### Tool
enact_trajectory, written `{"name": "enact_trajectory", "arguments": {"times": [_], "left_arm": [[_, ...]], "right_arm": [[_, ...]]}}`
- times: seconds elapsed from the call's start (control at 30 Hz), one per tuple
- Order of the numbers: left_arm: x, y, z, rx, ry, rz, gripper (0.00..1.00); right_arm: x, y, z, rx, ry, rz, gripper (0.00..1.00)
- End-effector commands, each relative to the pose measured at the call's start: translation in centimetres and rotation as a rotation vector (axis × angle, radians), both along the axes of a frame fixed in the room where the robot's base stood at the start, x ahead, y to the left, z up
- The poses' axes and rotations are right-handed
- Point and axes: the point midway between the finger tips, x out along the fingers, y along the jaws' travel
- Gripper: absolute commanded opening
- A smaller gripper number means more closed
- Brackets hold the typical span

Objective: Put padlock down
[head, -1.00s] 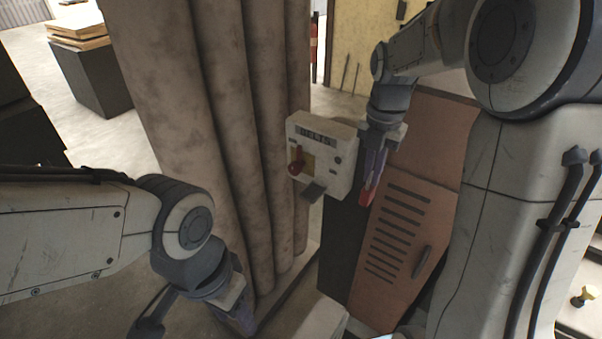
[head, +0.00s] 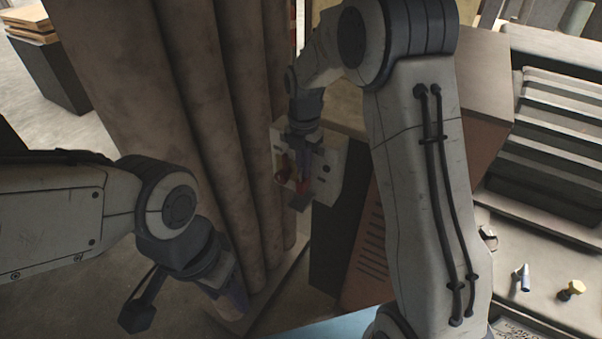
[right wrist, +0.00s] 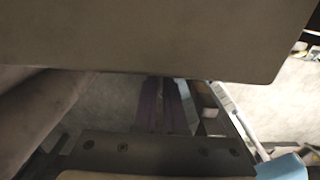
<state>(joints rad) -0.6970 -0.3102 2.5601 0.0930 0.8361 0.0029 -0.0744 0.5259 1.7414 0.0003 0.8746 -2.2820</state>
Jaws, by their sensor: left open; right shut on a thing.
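My right gripper (head: 304,168) is in front of the pale switch box (head: 330,168) in the head view. It is shut on a small red thing (head: 304,187) at its fingertips, which seems to be the padlock; its shape is mostly hidden. The box has a red knob (head: 281,172) on its left part and a dark flap (head: 301,201) at its lower edge. I cannot tell whether the red thing touches the box. In the right wrist view the purple fingers (right wrist: 160,105) show, but no padlock is clear. My left gripper (head: 234,300) is open and empty, low near the pipes.
Large brown vertical pipes (head: 190,110) stand left of the box. A brown slatted cabinet (head: 368,250) is right of it, partly behind my right arm. At the right, a pale bench (head: 545,310) holds a blue-and-white item (head: 522,277) and a brass-topped piece (head: 571,290).

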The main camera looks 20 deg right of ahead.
Motion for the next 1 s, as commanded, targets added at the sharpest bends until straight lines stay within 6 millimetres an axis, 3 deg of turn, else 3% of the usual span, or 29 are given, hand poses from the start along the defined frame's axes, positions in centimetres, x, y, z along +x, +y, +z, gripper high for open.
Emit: {"name": "enact_trajectory", "arguments": {"times": [0.17, 0.4, 0.8, 0.83, 0.9, 1.0], "left_arm": [[0.0, 0.0, 0.7, 0.000, 0.000, 0.000, 0.50], [0.0, 0.0, 2.0, 0.000, 0.000, -0.003, 0.50], [0.0, 0.0, 1.6, 0.000, 0.000, -0.003, 0.50], [0.0, 0.0, 1.7, 0.000, 0.000, -0.003, 0.50], [0.0, 0.0, 1.7, 0.000, 0.000, -0.003, 0.50], [0.0, 0.0, 1.7, 0.000, 0.000, -0.002, 0.50]], "right_arm": [[0.5, 0.4, -1.0, 0.000, 0.003, -0.002, 0.00], [0.4, 0.3, -4.1, 0.000, 0.003, -0.003, 0.00], [0.4, 0.3, -4.9, 0.000, 0.000, -0.004, 0.00], [0.4, 0.3, -4.8, 0.000, 0.000, -0.004, 0.16], [0.4, 0.3, -4.8, 0.000, 0.000, -0.004, 0.38], [0.4, 0.3, -4.8, 0.000, 0.000, -0.004, 0.38]]}}
